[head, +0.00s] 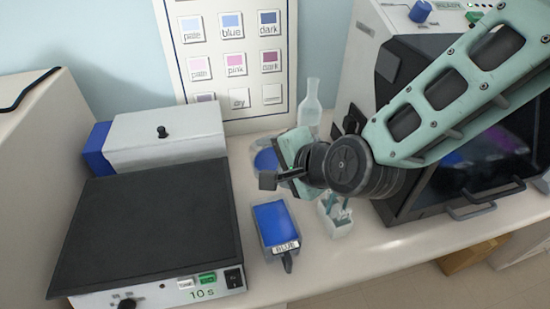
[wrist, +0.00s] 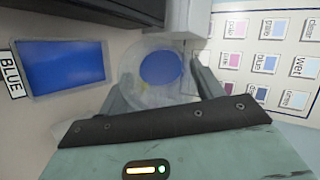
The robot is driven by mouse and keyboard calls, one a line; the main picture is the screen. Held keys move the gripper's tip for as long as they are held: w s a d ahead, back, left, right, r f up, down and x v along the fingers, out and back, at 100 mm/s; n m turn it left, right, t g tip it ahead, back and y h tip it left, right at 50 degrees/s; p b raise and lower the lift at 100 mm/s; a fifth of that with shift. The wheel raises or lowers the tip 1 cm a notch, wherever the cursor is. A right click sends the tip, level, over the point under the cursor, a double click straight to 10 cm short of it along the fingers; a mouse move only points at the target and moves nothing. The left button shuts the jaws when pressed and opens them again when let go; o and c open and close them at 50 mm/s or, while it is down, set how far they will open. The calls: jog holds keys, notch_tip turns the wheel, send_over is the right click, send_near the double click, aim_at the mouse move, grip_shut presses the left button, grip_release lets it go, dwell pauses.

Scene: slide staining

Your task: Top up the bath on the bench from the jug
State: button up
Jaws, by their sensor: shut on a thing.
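The bath is a blue-filled rectangular tray (head: 275,222) labelled BLUE, standing on the bench in front of my gripper. In the wrist view the bath (wrist: 68,68) is at the left with its label beside it. The jug (head: 262,143) is a clear round vessel with blue liquid, behind the bath and partly hidden by my gripper. In the wrist view the jug (wrist: 132,72) sits between the fingers. My gripper (head: 277,166) is shut on the jug, and its fingers (wrist: 163,88) flank it. The jug looks about upright; whether it touches the bench is unclear.
A black-topped device (head: 150,235) stands left of the bath, with a white box (head: 167,140) behind it. A clear bottle (head: 309,105) stands behind my gripper. A small white holder (head: 336,218) is right of the bath. A colour chart (head: 232,60) is on the wall.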

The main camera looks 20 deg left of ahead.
jog(key=shift+a+r+p, duration=0.1)
jog(key=shift+r+p, duration=0.25)
jog(key=shift+p, duration=0.7)
jog(key=g+h+p, duration=0.1)
jog(key=p, duration=0.1)
jog(key=g+p, duration=0.1)
jog(key=p, duration=0.2)
jog(key=shift+w+a+r+m+h+p, duration=0.1)
jog(key=shift+w+r+m+h+p, duration=0.1)
jog(key=shift+r+m+h+p, duration=0.15)
jog(key=shift+f+g, duration=0.2)
jog(key=shift+g, duration=0.1)
jog(key=shift+r+h+p, duration=0.15)
jog(key=shift+h+p, duration=0.3)
jog(key=shift+p, duration=0.75)
jog(key=g+p, duration=0.1)
jog(key=p, duration=0.2)
jog(key=m+g+h+p, duration=0.1)
jog(key=g+p, duration=0.1)
jog(key=p, duration=0.2)
jog(key=shift+w+f+h+p, duration=0.1)
jog(key=shift+f+h+p, duration=0.15)
jog(key=shift+h+p, duration=0.05)
jog(key=shift+f+g, duration=0.3)
jog(key=shift+g+h+b, duration=0.3)
jog(key=shift+h, duration=0.1)
